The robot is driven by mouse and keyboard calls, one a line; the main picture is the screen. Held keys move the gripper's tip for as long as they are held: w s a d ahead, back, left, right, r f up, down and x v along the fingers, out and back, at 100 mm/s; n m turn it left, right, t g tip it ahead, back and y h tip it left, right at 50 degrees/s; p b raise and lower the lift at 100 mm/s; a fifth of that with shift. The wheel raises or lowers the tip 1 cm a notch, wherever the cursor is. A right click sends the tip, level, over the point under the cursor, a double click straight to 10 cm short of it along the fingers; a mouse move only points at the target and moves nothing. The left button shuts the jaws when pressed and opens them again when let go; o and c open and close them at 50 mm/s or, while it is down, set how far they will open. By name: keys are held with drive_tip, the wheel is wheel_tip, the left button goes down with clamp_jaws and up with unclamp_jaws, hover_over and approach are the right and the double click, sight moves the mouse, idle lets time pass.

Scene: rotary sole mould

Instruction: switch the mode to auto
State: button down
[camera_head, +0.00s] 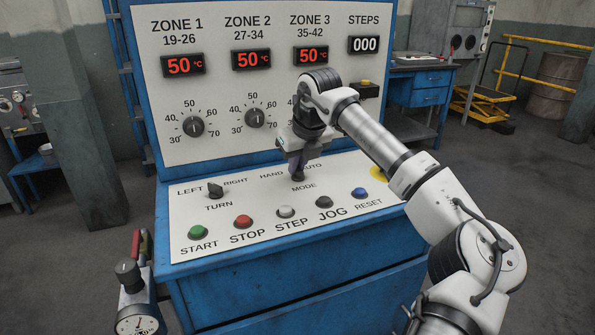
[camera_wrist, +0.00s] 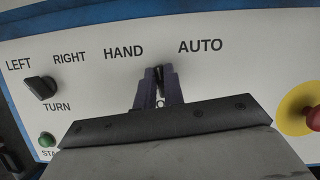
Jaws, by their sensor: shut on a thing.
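The MODE switch (camera_head: 298,178) is a small dark knob on the white sloping panel, between the printed words HAND and AUTO. My gripper (camera_head: 296,168) reaches down onto it from above and is shut on it. In the wrist view the purple fingers of my gripper (camera_wrist: 158,92) stand on either side of the dark knob (camera_wrist: 160,73). Only the knob's tip shows there, between HAND on the left and AUTO on the right. The fingers hide most of the knob, so its exact setting is hard to tell.
The TURN switch (camera_head: 215,190) sits left of MODE. A row of buttons, including green START (camera_head: 198,232) and red STOP (camera_head: 243,221), lies in front. A red button on a yellow disc (camera_wrist: 300,117) is at the right. Zone dials (camera_head: 193,126) stand on the upright panel behind.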

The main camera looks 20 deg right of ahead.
drive_tip(key=m+h+b, duration=0.2)
drive_tip(key=m+b, duration=0.1)
drive_tip(key=m, duration=0.1)
drive_tip(key=shift+f+m, duration=0.15)
drive_tip(key=shift+m, duration=0.15)
drive_tip(key=shift+m+h+b, duration=0.6)
drive_tip(key=shift+m+b, duration=0.25)
drive_tip(key=shift+m, duration=1.05)
drive_tip(key=shift+g, duration=0.3)
drive_tip(key=shift+r, duration=0.2)
drive_tip(key=c, duration=1.5)
unclamp_jaws()
drive_tip(key=v, duration=1.3)
drive_tip(key=shift+r, duration=0.35)
drive_tip(key=shift+s+f, duration=0.1)
drive_tip(key=shift+s, duration=0.1)
